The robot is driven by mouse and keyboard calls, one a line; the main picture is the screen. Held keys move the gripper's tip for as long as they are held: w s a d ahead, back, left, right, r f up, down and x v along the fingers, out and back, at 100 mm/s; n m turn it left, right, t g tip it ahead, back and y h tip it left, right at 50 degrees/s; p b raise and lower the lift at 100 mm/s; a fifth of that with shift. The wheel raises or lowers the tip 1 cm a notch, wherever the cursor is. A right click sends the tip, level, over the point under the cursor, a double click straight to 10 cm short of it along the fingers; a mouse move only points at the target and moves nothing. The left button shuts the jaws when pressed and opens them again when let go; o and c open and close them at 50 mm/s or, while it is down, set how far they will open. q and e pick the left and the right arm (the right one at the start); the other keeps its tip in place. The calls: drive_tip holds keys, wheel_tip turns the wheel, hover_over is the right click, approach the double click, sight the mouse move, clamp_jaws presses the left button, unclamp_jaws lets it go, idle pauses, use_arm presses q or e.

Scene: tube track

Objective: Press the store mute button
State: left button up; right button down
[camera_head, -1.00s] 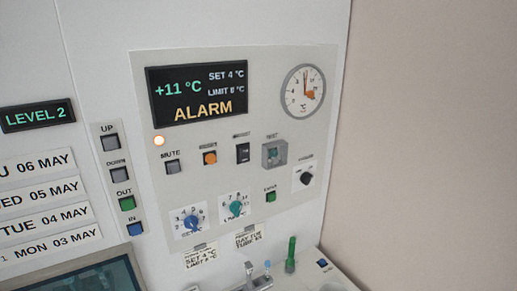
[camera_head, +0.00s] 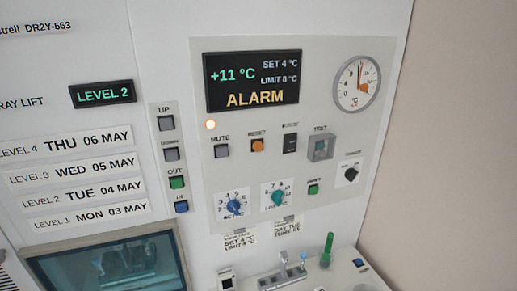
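Nothing covers the button. Neither of my grippers is in view.
Right of mute are an orange reset button (camera_head: 257,145), a dark switch (camera_head: 290,143) and a guarded test button (camera_head: 320,147). Blue (camera_head: 233,207) and teal (camera_head: 278,198) dials sit below. UP (camera_head: 166,123), DOWN, OUT and IN buttons line the left. A green-topped tube (camera_head: 327,250) stands on the ledge.

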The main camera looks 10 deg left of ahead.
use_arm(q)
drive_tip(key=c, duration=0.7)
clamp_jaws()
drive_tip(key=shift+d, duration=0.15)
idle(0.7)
